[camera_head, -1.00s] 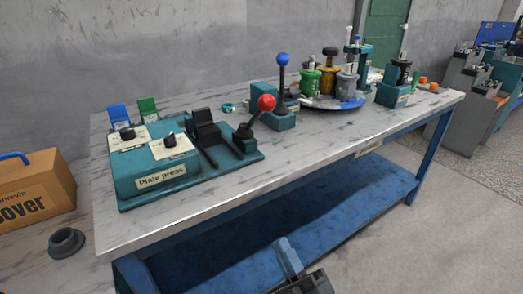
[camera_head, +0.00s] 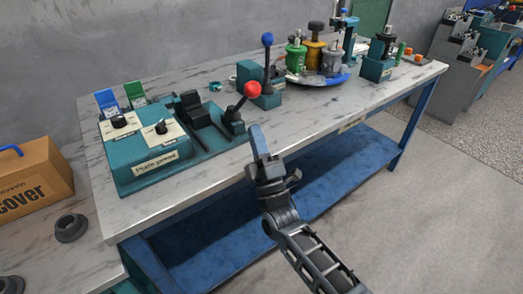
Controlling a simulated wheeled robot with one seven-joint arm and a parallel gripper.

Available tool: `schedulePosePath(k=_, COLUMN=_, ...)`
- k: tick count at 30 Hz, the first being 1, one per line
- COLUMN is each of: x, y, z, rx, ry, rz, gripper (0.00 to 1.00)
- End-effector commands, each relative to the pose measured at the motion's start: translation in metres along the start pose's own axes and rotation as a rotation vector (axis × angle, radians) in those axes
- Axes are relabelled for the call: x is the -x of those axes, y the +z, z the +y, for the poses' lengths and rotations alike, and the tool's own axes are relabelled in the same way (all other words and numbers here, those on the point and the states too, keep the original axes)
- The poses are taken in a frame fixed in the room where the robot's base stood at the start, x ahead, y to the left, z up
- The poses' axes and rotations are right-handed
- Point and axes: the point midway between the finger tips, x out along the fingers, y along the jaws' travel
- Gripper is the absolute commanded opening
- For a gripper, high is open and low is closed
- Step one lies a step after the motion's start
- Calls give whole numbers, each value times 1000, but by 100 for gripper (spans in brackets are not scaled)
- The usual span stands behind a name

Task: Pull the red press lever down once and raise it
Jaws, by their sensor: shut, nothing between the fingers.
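The press lever with a red ball knob (camera_head: 252,89) tilts up and to the right from its dark base. It stands on the right end of the teal plate press (camera_head: 154,172), on the marble-topped table. My gripper (camera_head: 256,130) is at the table's front edge, below and slightly right of the red knob in the picture. Its fingers point up and are shut with nothing between them. A gap shows between the fingertips and the knob.
A second lever with a blue knob (camera_head: 267,39) stands on a teal block just behind the red one. A round blue-rimmed tray (camera_head: 318,80) with several coloured cylinders is to the right. The tabletop (camera_head: 330,103) in front of the tray is clear.

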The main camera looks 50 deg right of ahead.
Motion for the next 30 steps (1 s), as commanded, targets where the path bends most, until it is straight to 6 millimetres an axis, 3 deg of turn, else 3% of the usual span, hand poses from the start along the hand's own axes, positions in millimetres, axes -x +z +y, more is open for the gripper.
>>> schedulePosePath(k=3, x=-25, y=0, z=2, rx=0, ry=3, rz=0, gripper=0)
schedulePosePath(k=10, x=-53, y=0, z=1, rx=0, ry=-1, rz=-1, gripper=0)
schedulePosePath(k=30, x=-63, y=-1, z=2, rx=2, ry=-15, rz=0, gripper=0)
